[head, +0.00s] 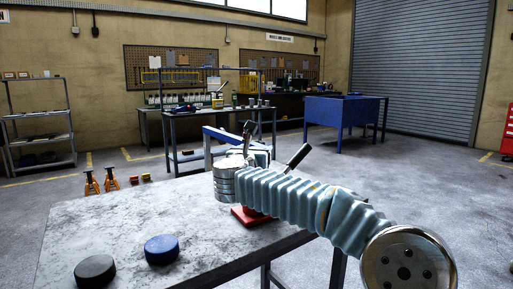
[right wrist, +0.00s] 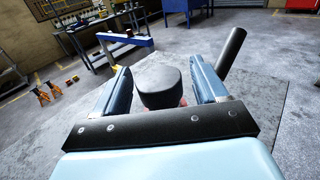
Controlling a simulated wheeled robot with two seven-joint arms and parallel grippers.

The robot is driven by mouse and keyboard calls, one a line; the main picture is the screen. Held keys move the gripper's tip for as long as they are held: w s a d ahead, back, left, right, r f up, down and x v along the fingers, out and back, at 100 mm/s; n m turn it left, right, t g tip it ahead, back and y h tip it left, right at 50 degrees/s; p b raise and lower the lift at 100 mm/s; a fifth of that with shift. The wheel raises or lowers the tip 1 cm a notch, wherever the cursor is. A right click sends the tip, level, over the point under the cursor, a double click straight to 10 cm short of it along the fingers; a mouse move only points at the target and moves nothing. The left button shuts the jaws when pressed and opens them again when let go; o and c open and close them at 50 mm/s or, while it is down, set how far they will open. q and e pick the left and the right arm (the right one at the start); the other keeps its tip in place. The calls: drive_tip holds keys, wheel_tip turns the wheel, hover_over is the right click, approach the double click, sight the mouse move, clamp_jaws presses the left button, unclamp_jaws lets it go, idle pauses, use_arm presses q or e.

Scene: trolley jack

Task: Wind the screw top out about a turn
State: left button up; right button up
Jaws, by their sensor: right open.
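The screw top is a dark round cap (right wrist: 157,82) in the right wrist view, between the two fingers of my right gripper (right wrist: 158,88). The gripper is open, with a finger on each side of the cap; I cannot tell if either touches it. In the head view my right arm hides the cap and most of the trolley jack; its red base (head: 249,217) shows on the bench below the wrist. A black handle (head: 298,157) slants up to the right behind my arm, and also shows in the right wrist view (right wrist: 231,53). My left gripper is not in view.
A black puck (head: 95,269) and a blue puck (head: 161,249) lie on the near left of the grey bench (head: 110,220). The bench top left of the jack is otherwise clear. Orange jack stands (head: 111,180) stand on the floor behind. A blue beam (head: 222,133) is beyond the bench.

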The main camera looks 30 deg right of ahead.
drive_tip(key=shift+x, duration=0.9)
drive_tip(key=shift+c, duration=0.4)
drive_tip(key=c, duration=0.9)
drive_tip(key=shift+n+t+y, duration=0.3)
drive_tip(key=n+t+y, duration=0.1)
drive_tip(key=n+t+y+b, duration=0.1)
drive_tip(key=y, duration=0.1)
drive_tip(key=n+t+y, duration=0.1)
drive_tip(key=y, duration=0.1)
drive_tip(key=shift+w+a+f+n+b, duration=0.1)
drive_tip(key=shift+w+a+n+b, duration=0.15)
drive_tip(key=shift+n+b, duration=0.15)
drive_tip(key=shift+a+n+t+y, duration=0.15)
drive_tip(key=shift+n+t+y, duration=0.1)
drive_tip(key=shift+n+y, duration=0.65)
drive_tip(key=shift+a+n+t+y, duration=0.2)
drive_tip(key=shift+n+y, duration=0.3)
drive_tip(key=shift+y, duration=0.8)
drive_tip(key=shift+n+y, duration=0.3)
drive_tip(key=shift+y, duration=0.2)
